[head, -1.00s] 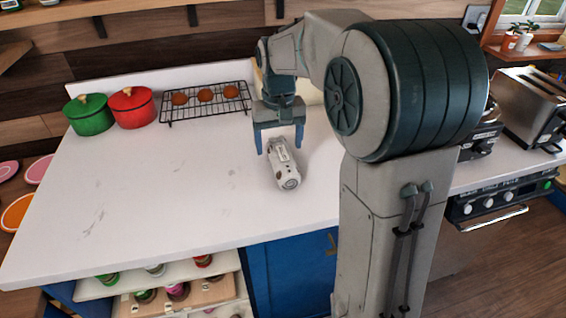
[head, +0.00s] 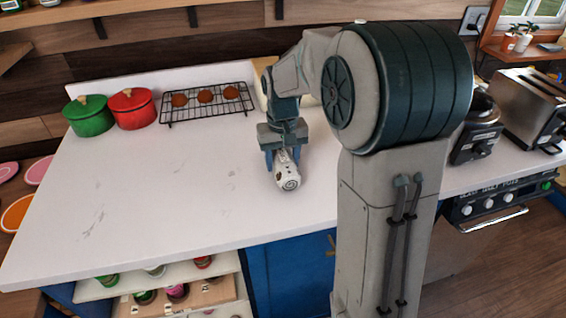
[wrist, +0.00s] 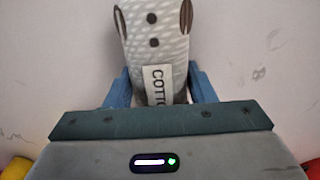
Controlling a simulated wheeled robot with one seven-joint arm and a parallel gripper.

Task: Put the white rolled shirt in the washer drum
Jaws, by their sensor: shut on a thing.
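The white rolled shirt (head: 289,178) lies on the white counter, its spiral end facing the front. The wrist view shows the roll (wrist: 155,50) with dark spots and a label reading "COTTO". My gripper (head: 283,165) is over the roll from above, its blue fingers (wrist: 157,88) on either side of it and shut on it. The roll appears to be still at the counter's surface. The washer drum is not in view.
A green pot (head: 90,115), a red pot (head: 133,108) and a wire rack (head: 206,104) with several brown round items stand at the back left. A toaster (head: 528,100) is at the right. The counter's left and middle (head: 160,190) are clear.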

